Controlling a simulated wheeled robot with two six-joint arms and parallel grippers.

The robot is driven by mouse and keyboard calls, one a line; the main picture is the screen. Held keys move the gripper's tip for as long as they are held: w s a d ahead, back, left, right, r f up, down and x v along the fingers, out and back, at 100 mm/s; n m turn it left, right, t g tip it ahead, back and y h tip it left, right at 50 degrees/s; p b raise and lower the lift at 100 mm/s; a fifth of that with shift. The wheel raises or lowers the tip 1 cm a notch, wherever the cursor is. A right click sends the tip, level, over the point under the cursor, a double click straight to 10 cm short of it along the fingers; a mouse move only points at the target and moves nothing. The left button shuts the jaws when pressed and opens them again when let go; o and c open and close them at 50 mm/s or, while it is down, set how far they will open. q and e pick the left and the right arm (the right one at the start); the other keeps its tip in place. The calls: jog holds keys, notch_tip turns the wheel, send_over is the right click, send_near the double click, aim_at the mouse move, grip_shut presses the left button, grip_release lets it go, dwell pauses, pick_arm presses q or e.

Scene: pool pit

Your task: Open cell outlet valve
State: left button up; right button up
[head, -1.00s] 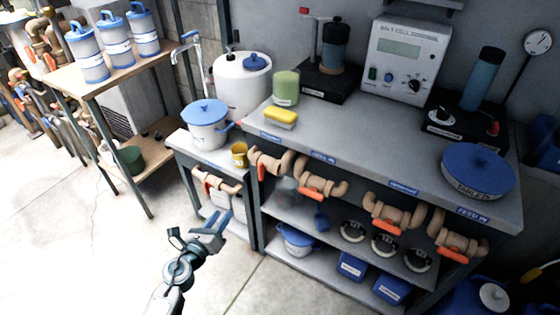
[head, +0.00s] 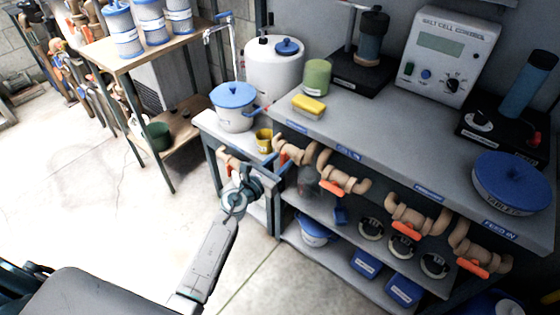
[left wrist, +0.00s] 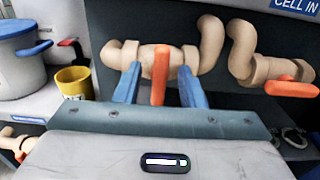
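Tan pipe valves with orange handles hang under the front edge of the bench. The leftmost valve (head: 296,149) is partly hidden by my left gripper (head: 277,168); the small blue label above it is not readable. I cannot tell whether the fingers touch the pipe. My right gripper is not in view.
Beside it is another valve (head: 342,181), near the "CELL IN" label (left wrist: 296,6). Two more valves are farther right. A yellow cup (left wrist: 73,82) and a lidded pot (head: 235,106) stand close on the left. Open floor (head: 110,200) lies left.

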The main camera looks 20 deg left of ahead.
pick_arm(q)
jog(key=shift+w+d, duration=0.15)
jog(key=shift+w, duration=0.1)
grip_shut()
